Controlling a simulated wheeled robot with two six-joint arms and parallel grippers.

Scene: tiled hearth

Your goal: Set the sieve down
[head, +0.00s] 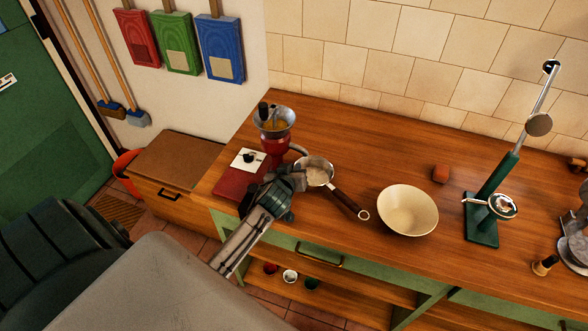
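The sieve (317,172) has a round metal rim, a pale inside and a dark handle (343,203) that ends in a ring and points to the lower right. It is over the wooden counter, left of a cream bowl (408,210). I cannot tell whether it rests on the wood or is slightly above it. My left gripper (297,180) is at the left side of the sieve's rim. Its fingertips are small and partly hidden, so its grip does not show. My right gripper is not in view.
A red grinder (275,143) with a metal funnel stands just behind my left gripper. The counter (375,140) is clear behind the sieve. Small cups sit on the shelf below.

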